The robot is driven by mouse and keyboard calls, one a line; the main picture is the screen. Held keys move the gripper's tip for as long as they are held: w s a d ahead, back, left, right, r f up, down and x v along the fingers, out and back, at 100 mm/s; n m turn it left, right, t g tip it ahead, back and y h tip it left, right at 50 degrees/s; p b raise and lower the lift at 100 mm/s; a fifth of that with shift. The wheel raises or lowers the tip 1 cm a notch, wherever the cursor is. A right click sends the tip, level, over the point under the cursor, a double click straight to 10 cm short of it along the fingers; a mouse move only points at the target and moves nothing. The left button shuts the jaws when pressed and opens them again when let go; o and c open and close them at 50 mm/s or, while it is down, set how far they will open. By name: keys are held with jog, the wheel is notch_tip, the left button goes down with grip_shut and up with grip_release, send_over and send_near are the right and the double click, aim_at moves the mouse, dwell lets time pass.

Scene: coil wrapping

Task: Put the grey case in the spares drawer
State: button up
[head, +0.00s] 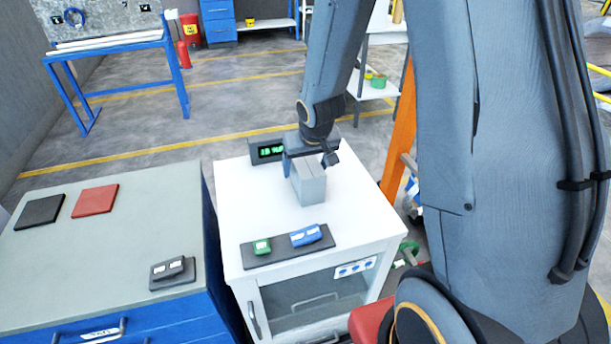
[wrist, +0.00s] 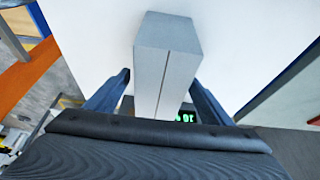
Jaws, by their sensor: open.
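A light grey box-shaped case (head: 310,186) with a seam along it stands on the white cabinet top (head: 355,215). It also shows in the wrist view (wrist: 168,58). My gripper (head: 308,160) is open, with one finger on either side of the far part of this case; contact cannot be told. A smaller dark grey item (head: 172,268) with pale labels sits on a dark pad on the left blue cabinet. Blue drawers with a handle and a label (head: 100,334) show at that cabinet's front, cut off by the frame; the label is not readable, and the drawer looks shut.
A dark tray (head: 290,250) with a green item (head: 261,247) and a blue item (head: 305,235) lies at the white cabinet's front. A green-digit display (head: 268,151) stands behind the case. Black and red pads (head: 95,201) lie on the left cabinet. An orange post (head: 400,130) stands right.

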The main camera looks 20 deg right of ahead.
jog(key=c, duration=1.6)
jog(key=shift+c, duration=1)
jog(key=shift+r, duration=0.2)
